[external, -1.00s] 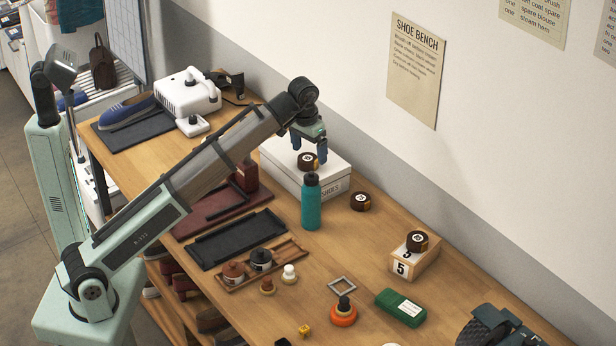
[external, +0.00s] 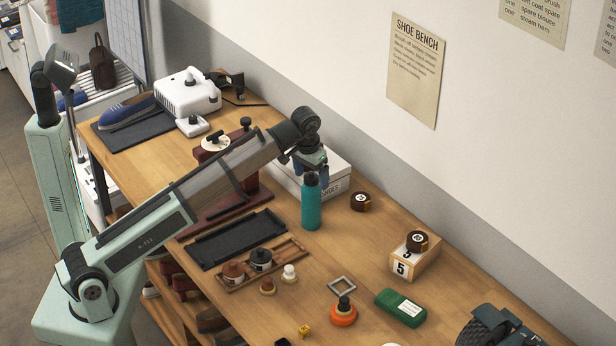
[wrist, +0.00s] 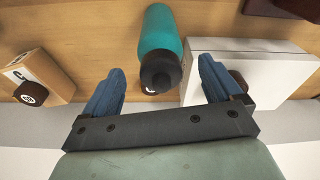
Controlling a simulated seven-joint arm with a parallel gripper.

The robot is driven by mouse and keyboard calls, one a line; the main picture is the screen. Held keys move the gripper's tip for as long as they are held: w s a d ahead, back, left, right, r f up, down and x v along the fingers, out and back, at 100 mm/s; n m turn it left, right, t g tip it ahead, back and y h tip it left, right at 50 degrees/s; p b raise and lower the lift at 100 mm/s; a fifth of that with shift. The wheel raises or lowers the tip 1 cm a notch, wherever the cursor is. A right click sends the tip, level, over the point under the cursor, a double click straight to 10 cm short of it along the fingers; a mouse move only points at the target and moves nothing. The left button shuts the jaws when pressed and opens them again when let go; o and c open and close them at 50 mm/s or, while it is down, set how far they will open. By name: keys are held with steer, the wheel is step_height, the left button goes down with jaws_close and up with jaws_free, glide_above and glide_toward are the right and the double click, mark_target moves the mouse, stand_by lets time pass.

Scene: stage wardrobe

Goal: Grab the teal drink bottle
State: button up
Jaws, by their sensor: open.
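The teal drink bottle (external: 311,205) stands upright on the wooden bench, in front of a white shoe box. It has a dark cap. My gripper (wrist: 158,82) is open and empty. In the external view my gripper (external: 312,178) hangs at the height of the bottle's top, just behind it, its fingers partly hidden by the cap. I cannot tell whether they touch.
The white shoe box (external: 338,182) lies close behind my gripper. A brown round tin (external: 360,201) is to the bottle's right. A numbered wooden block (external: 413,257) has another tin on it. A black tray (external: 236,239) lies to the left. The bench right of the bottle is partly clear.

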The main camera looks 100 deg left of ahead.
mark_target(311, 200)
steer(key=shift+a+f, duration=0.15)
steer(key=shift+f, duration=1.65)
steer(key=shift+c, duration=0.4)
jaws_close()
